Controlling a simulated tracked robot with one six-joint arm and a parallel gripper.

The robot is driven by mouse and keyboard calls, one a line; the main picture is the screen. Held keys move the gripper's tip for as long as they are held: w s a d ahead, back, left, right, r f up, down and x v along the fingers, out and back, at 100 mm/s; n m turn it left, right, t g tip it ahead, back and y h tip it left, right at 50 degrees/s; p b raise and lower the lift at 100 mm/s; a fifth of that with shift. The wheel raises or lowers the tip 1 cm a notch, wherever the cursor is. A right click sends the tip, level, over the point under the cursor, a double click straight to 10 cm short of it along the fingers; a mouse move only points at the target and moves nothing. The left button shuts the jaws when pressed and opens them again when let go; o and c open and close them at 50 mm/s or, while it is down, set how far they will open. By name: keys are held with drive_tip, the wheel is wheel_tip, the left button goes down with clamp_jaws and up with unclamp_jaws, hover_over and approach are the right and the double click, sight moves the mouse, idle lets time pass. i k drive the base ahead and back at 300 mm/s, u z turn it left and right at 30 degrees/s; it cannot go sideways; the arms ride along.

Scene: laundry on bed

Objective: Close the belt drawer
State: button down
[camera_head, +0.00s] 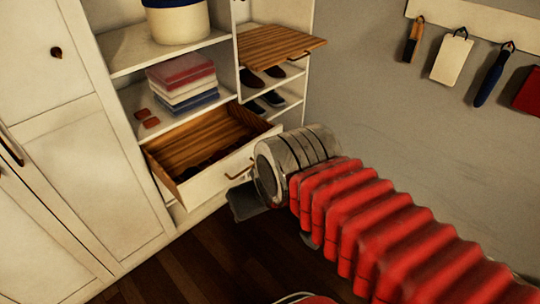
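The wooden drawer (216,183) is pulled out of the white wardrobe's lower middle section, with its brown wood inside showing. Dark shapes lie along its bottom, too dim to name as belts. A handle (240,170) is on the right part of its pale front. My gripper (246,201) is at the end of my red ribbed arm, close to the right end of the drawer front. A dark flat finger part shows below its metal wrist. Its fingertips are mostly hidden, and I cannot tell whether it touches the drawer.
Folded clothes (183,82) and two small reddish items (147,118) sit on the shelf above the drawer. A slatted wooden board (280,45) juts out above shoe shelves (275,85). Closed wardrobe doors (75,150) stand left. Dark floor (190,260) in front looks clear.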

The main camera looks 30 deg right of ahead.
sight(194, 143)
drive_tip(key=u, duration=0.05)
drive_tip(key=i, duration=1)
drive_tip(key=z, duration=0.05)
